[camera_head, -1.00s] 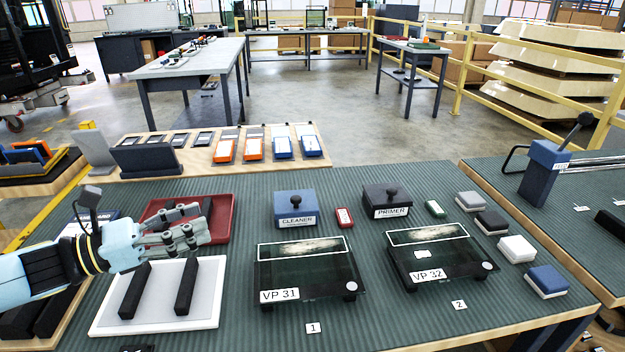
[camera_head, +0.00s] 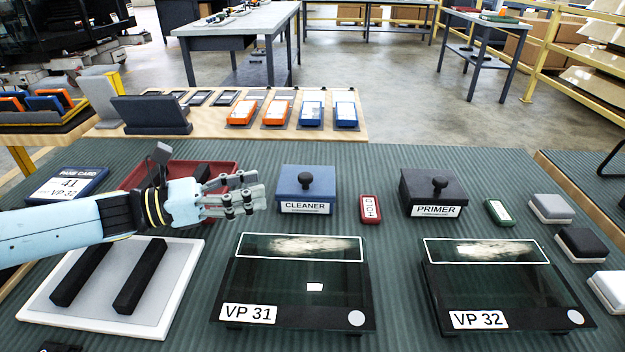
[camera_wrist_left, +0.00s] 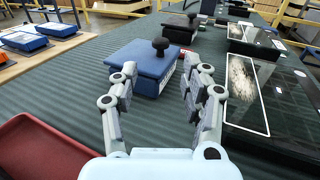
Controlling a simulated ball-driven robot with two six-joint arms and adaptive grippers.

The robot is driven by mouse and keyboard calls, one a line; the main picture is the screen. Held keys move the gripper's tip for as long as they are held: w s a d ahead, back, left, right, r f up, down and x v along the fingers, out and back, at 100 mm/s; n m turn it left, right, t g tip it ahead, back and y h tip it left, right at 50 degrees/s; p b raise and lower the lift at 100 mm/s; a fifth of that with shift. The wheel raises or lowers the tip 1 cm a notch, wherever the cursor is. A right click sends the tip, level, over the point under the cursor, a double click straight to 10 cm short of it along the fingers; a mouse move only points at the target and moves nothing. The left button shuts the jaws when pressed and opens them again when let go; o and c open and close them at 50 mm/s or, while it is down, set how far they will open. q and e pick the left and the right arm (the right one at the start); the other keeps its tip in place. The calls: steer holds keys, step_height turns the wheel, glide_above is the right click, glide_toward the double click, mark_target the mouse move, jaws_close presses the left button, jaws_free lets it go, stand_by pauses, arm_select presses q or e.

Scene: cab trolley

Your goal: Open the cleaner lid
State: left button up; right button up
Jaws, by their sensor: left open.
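The cleaner box (camera_head: 306,190) is blue, with a closed blue lid and a black round knob (camera_head: 318,181) on top. Its front label reads CLEANER. My left gripper (camera_head: 258,192) is open and empty, just left of the box and apart from it. In the left wrist view the box (camera_wrist_left: 145,68) and its knob (camera_wrist_left: 160,45) stand ahead, beyond and between the open fingers (camera_wrist_left: 160,85). The right gripper is not in view.
A dark PRIMER box (camera_head: 433,192) stands to the right, with a red HOLD tag (camera_head: 370,209) between. A red tray (camera_head: 140,178) lies behind my left wrist. Glass panels VP 31 (camera_head: 295,290) and VP 32 (camera_head: 500,290) lie in front. A white tray (camera_head: 180,262) holds black bars.

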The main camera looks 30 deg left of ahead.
mark_target(306, 175)
arm_select(q)
steer(key=x, duration=1)
steer(key=shift+w+d+p, duration=0.15)
steer(key=shift+d+p, duration=0.05)
steer(key=shift+p, duration=0.2)
steer(key=shift+r, duration=0.1)
steer(key=shift+c, duration=0.3)
steer(key=c, duration=0.9)
jaws_close()
steer(key=shift+w, duration=0.1)
